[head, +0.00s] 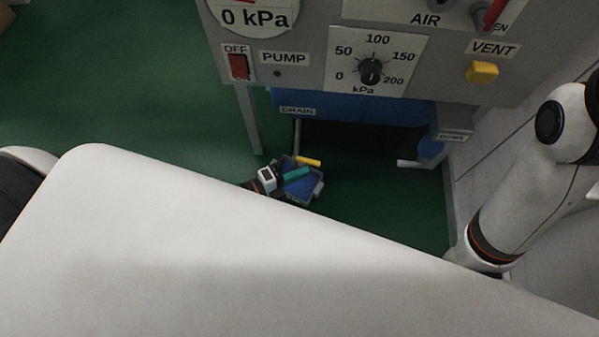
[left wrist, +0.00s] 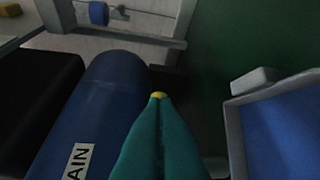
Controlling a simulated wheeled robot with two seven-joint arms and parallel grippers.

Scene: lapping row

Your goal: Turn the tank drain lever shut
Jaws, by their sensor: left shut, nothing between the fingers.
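The blue tank (head: 350,106) hangs under the panel with a DRAIN label (head: 297,111); it also fills the left of the left wrist view (left wrist: 105,105). A yellow lever (head: 308,161) shows below the tank, near the foot of a thin grey pipe (head: 297,135). My left gripper (head: 297,174), with teal fingers, is shut and empty just beside the lever. In the left wrist view a small yellow end (left wrist: 158,95) shows right at the tips of the shut fingers; whether they touch cannot be told. My right gripper is out of view; only the right arm shows.
A grey-rimmed blue container (head: 302,190) sits below my left gripper; it shows at the right of the wrist view (left wrist: 280,125). Above are the PUMP switch (head: 239,66), the kPa knob (head: 371,71) and the yellow VENT knob (head: 482,72). Frame legs (head: 249,120) flank the space.

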